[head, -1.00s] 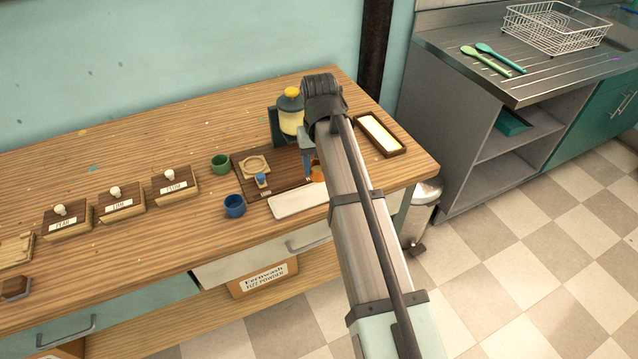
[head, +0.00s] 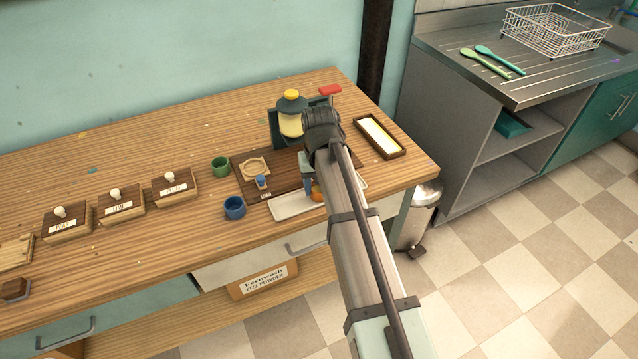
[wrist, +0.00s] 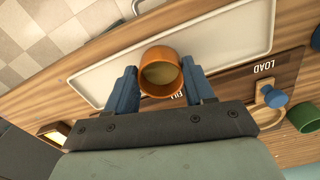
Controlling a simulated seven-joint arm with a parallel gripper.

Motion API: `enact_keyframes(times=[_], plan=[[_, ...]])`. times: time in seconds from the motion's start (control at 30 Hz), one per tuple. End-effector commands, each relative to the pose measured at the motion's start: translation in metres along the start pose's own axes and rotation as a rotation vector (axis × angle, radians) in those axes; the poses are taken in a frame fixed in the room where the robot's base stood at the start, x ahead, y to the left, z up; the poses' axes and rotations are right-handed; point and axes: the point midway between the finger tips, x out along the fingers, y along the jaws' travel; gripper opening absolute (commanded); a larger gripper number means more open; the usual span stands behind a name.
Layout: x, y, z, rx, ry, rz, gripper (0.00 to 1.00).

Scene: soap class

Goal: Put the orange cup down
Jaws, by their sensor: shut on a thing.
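The orange cup (head: 316,191) is mostly hidden behind my arm in the head view. In the wrist view the orange cup (wrist: 160,56) shows its round open mouth, with something dull yellow-brown inside. My gripper (wrist: 160,80) is shut on it, one blue finger on each side. My gripper (head: 310,178) is partly covered by my arm in the head view. The cup is over the near side of the white tray (head: 286,208), which also shows in the wrist view (wrist: 235,35). I cannot tell whether the cup's base touches it.
A brown board (head: 243,174) marked LOAD and FILL lies behind the tray. A dispenser with a yellow cap (head: 291,118) stands at its back. Green cup (head: 220,166) and blue cup (head: 234,207) stand left. A framed tray (head: 380,137) lies right; the table's front edge is close.

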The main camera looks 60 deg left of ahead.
Motion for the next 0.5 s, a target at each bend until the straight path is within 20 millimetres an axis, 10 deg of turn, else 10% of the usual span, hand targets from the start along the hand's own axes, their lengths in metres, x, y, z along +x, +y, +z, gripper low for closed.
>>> enact_keyframes(times=[0.5], plan=[[0.0005, 0.0000, 0.0000, 0.000, 0.000, 0.000, 0.78]])
